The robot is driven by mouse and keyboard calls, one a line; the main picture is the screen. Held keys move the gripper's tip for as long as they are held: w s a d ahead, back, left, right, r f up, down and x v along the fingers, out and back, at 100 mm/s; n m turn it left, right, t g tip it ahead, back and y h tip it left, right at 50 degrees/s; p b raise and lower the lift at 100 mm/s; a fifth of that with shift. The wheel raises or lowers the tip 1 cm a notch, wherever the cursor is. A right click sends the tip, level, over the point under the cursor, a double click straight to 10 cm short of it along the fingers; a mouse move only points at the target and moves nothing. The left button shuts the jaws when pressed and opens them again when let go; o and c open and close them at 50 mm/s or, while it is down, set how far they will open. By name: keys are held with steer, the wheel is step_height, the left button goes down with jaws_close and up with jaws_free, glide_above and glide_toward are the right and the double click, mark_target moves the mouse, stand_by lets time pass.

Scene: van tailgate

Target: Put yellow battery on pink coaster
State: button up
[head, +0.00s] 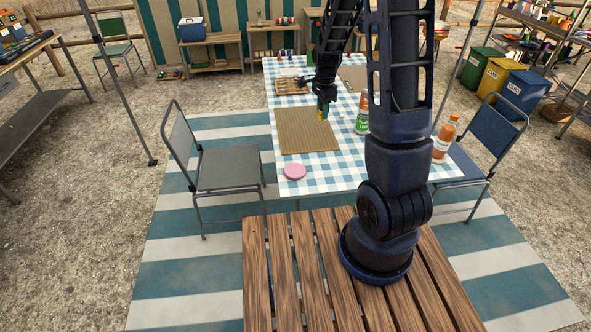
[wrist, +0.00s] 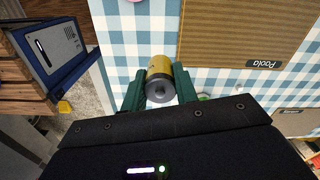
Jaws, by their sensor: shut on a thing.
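The yellow battery (wrist: 159,78), with a dark grey end, sits between the green fingers of my gripper (wrist: 160,92) in the wrist view. My gripper (head: 323,112) is shut on it. In the head view the battery (head: 320,116) is a small yellow patch by the fingers, near the right edge of the brown mat. The pink coaster (head: 294,171) lies flat and empty on the checked cloth near the table's front left corner, in front of the mat. A tiny pink edge at the top of the wrist view may be the coaster.
The brown mat (head: 305,138) lies on the checked table (head: 345,176). Chairs flank the table, a grey one (head: 226,168) at left. The cloth around the coaster is clear.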

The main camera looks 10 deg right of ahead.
glide_above(295, 170)
steer(key=shift+m, duration=0.3)
step_height(295, 170, down, 19)
steer(key=shift+f, duration=0.1)
stand_by(0.6)
steer(key=shift+f, duration=0.1)
steer(key=o, duration=1.1)
steer(key=shift+c, duration=0.2)
